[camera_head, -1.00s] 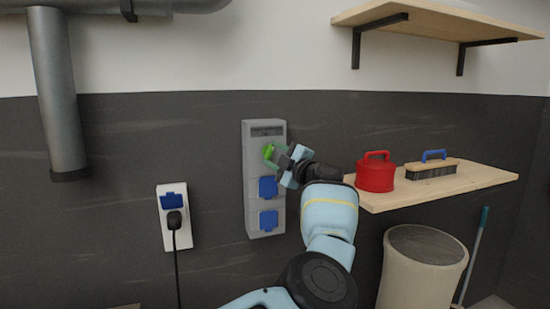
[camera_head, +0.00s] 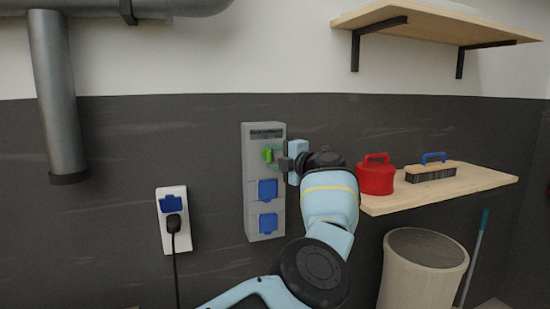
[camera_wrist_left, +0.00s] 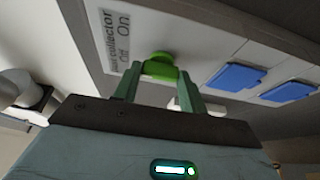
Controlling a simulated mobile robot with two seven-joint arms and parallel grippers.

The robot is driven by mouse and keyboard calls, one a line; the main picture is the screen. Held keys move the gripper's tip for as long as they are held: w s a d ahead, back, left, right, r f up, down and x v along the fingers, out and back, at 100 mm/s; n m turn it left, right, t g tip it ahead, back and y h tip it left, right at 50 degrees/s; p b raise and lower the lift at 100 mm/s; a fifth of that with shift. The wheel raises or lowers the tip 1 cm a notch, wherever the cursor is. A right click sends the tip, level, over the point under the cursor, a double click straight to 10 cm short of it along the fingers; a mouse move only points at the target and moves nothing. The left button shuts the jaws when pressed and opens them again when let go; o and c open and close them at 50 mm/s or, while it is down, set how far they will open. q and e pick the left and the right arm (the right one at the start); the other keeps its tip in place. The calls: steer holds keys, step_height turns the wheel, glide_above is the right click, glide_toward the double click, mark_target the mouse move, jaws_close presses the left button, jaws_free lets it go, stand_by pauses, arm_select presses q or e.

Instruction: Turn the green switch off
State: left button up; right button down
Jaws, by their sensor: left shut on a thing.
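The green switch (camera_head: 267,154) is on the upper part of a grey wall box (camera_head: 251,190), above two blue socket covers. My left gripper (camera_head: 276,153) is at the switch from the right, its fingers shut on the switch's knob. In the left wrist view the green switch (camera_wrist_left: 160,67) sits between the two green-tinted fingertips (camera_wrist_left: 160,80). A label (camera_wrist_left: 117,40) beside it reads "Off" and "On", with part of the first word hidden. The exact angle of the knob is hard to tell. My right gripper is not in view.
The blue covers (camera_head: 267,189) sit just below the switch. A wooden shelf (camera_head: 480,178) with a red can (camera_head: 376,178) and a blue-handled brush (camera_head: 432,172) is to the right. A white socket with a black plug (camera_head: 173,222) is at the left. A beige bin (camera_head: 408,285) stands below.

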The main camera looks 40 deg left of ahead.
arm_select(q)
steer(key=o, duration=1)
steer(key=d, duration=0.7)
steer(key=shift+s+d, duration=0.35)
